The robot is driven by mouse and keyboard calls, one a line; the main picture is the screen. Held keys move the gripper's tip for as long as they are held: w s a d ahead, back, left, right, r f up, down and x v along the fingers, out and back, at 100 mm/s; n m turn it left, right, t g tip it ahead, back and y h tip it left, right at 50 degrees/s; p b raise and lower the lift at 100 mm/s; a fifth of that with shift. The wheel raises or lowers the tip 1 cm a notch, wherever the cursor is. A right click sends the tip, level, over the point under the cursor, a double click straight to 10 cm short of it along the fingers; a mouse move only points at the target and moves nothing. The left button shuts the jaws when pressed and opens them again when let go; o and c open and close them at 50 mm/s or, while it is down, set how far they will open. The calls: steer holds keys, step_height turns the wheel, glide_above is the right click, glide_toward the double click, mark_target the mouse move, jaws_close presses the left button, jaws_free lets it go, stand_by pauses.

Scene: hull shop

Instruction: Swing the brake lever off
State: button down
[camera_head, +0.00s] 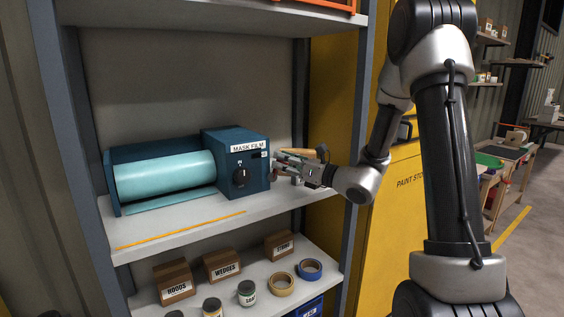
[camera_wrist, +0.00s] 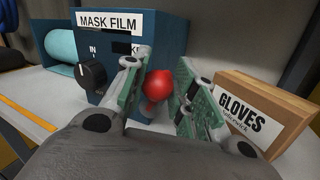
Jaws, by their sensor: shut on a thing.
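The blue mask film dispenser (camera_head: 243,160) stands on the white shelf with a roll of light teal film (camera_head: 165,176) on its left. A black dial (camera_head: 240,176) is on its front; it also shows in the wrist view (camera_wrist: 92,75). The red knob (camera_wrist: 159,86) of the brake lever is at the dispenser's right side, between my fingers. My gripper (camera_head: 277,167) reaches in from the right and is shut on the red knob. The lever's arm is mostly hidden behind the knob and fingers, so I cannot tell its angle.
A cardboard gloves box (camera_wrist: 262,112) stands close to the right of my fingers. The shelf's right upright (camera_head: 362,130) is near my wrist. Small boxes, jars and tape rolls (camera_head: 282,284) sit on the shelf below. The upper shelf (camera_head: 200,14) is well above.

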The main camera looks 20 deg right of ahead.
steer(key=m, duration=0.1)
steer(key=d+f+m+t, duration=0.1)
steer(key=shift+w+d+m, duration=0.15)
steer(key=shift+w+m, duration=0.05)
steer(key=shift+m, duration=0.2)
steer(key=shift+w+d+f+m+t, duration=0.1)
steer(key=shift+d+f+m+t, duration=0.2)
steer(key=shift+m, duration=0.5)
steer(key=shift+w+d+f+m+t, duration=0.1)
steer(key=shift+d+f+m+t, duration=0.2)
steer(key=shift+m, duration=0.5)
steer(key=shift+d+f+m+t, duration=0.15)
steer(key=shift+m+t, duration=0.25)
steer(key=shift+m, duration=0.4)
steer(key=c, duration=1.2)
jaws_free()
steer(key=v, duration=1.2)
steer(key=shift+s+r, duration=0.1)
steer(key=shift+c, duration=0.4)
